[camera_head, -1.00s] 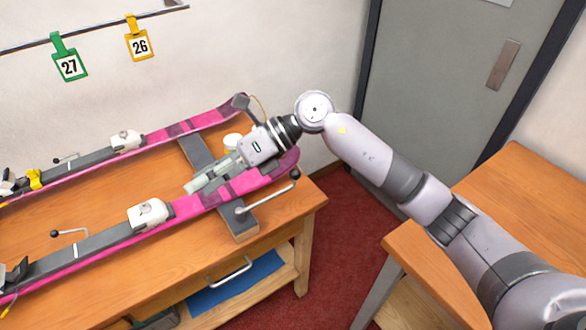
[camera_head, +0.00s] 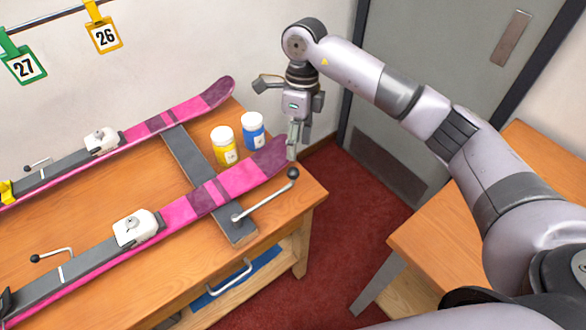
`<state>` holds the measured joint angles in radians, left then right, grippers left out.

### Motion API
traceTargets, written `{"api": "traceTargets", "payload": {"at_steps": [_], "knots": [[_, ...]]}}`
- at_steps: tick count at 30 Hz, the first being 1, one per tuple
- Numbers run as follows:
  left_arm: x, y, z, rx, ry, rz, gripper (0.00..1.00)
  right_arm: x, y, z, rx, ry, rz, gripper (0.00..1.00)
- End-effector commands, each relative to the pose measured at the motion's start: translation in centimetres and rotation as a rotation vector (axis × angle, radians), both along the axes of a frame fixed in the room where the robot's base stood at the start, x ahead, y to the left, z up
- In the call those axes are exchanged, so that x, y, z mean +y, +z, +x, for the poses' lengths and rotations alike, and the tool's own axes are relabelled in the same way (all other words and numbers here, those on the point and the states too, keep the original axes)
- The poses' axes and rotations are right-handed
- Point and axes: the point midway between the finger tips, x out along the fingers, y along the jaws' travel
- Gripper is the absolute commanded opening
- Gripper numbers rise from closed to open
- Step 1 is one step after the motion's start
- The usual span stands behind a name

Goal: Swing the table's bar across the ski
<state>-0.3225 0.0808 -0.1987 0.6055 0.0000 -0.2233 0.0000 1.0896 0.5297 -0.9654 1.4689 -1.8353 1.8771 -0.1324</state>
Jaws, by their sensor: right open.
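A silver bar with a black knob (camera_head: 265,197) is pivoted at the near end of a grey crosspiece (camera_head: 186,160) on the wooden table (camera_head: 120,262). It points right and back, beside the near pink ski (camera_head: 182,211) and apart from it, not across it. Another pink ski (camera_head: 160,123) lies behind. Both skis rest over the crosspiece. My right gripper (camera_head: 293,147) is open and points down near the near ski's tip, behind the bar's knob. I cannot tell whether it touches the tip. My left gripper is out of view.
A yellow jar (camera_head: 224,146) and a blue jar (camera_head: 252,131) stand between the ski tips. Smaller knobbed levers (camera_head: 54,256) sit farther left. Red floor (camera_head: 350,215) separates the tables.

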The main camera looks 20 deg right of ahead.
Motion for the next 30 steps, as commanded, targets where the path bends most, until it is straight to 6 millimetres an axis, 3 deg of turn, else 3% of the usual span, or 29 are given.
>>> {"api": "traceTargets", "payload": {"at_steps": [4, 10, 15, 27, 30], "knots": [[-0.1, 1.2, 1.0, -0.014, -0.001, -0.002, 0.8, 0.5, -3.1, -0.7, 0.005, 0.0, 0.001, 0.47], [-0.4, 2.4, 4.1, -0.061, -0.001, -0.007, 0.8, 0.9, -6.9, -1.3, 0.004, 0.0, 0.002, 0.47], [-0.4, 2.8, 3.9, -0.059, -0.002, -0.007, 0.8, 1.2, -9.0, -1.5, 0.003, 0.001, 0.003, 0.47], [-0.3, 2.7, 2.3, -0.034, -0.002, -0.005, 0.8, 1.2, -9.9, -1.6, 0.0, 0.001, 0.002, 0.47], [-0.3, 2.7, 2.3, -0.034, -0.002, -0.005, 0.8, 1.2, -9.9, -1.6, 0.0, 0.001, 0.002, 0.41]]}}
